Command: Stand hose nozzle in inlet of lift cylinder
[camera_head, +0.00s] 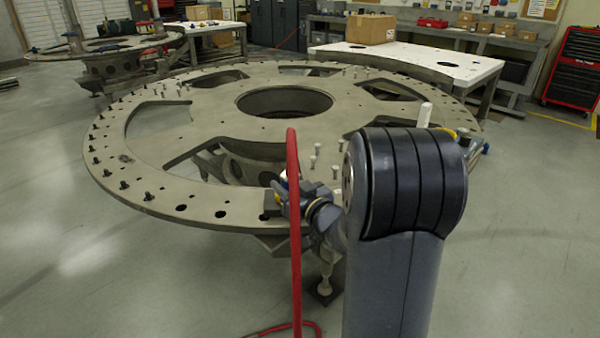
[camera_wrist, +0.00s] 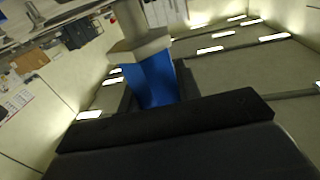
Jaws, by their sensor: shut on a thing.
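My gripper (camera_head: 278,193) is low at the near edge of the big round plate, partly behind the red hose (camera_head: 294,235). In the wrist view it is shut on the hose nozzle (camera_wrist: 150,80), which shows a blue body, a pale hexagonal collar and a pale round stem. The dark jaws lie on both sides of the blue body. In the head view the nozzle is mostly hidden by the hose and my gripper. The hose rises from the floor to a bend just above the plate's near edge. I cannot make out the lift cylinder or its inlet for certain.
The round turret plate (camera_head: 165,207) has large cutouts, dark bolts on the left and pale upright pins near my arm. My own arm hides its near right side. A white table (camera_head: 440,62) with a cardboard box (camera_head: 370,28) stands behind. The floor at left is clear.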

